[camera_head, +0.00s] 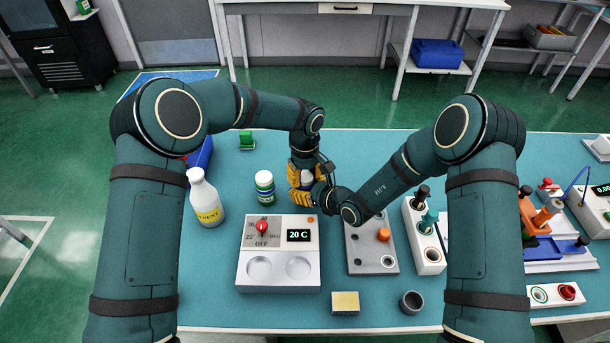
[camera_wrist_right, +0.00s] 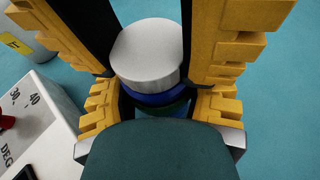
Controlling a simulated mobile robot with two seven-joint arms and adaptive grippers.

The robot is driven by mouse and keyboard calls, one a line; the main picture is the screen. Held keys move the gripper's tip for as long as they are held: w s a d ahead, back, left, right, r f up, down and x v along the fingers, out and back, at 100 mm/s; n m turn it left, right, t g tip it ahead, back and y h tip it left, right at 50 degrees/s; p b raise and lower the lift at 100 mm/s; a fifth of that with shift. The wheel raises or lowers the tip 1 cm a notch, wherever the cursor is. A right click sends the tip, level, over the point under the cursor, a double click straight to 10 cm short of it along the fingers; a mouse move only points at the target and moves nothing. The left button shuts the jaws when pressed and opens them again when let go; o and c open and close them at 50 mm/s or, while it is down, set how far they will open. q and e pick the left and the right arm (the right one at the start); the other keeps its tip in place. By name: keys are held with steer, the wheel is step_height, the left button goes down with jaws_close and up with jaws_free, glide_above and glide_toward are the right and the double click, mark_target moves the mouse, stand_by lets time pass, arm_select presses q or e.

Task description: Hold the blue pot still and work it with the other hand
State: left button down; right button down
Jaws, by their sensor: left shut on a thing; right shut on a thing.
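The blue pot (camera_wrist_right: 160,97) shows in the right wrist view with a round pale grey-white lid or top (camera_wrist_right: 147,50). Yellow-padded fingers of both my grippers stand on its two sides. In the head view the pot is almost wholly hidden by the grippers. My left gripper (camera_head: 303,173) comes down onto it from above and is shut on it. My right gripper (camera_head: 303,200) reaches in from the right, also shut on it. I cannot tell exactly how high each grips, or whether the top has turned.
A green-labelled jar (camera_head: 264,187) and a white bottle (camera_head: 206,200) stand to the left. A hot-plate box (camera_head: 279,280) with a red dial is in front. A grey plate with pegs (camera_head: 372,260), a yellow block (camera_head: 345,302) and a dark cup (camera_head: 411,302) lie nearer right.

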arm_select(q)
steer(key=m, duration=0.6)
steer(key=c, duration=0.5)
jaws_free()
steer(key=shift+d+r, duration=0.1)
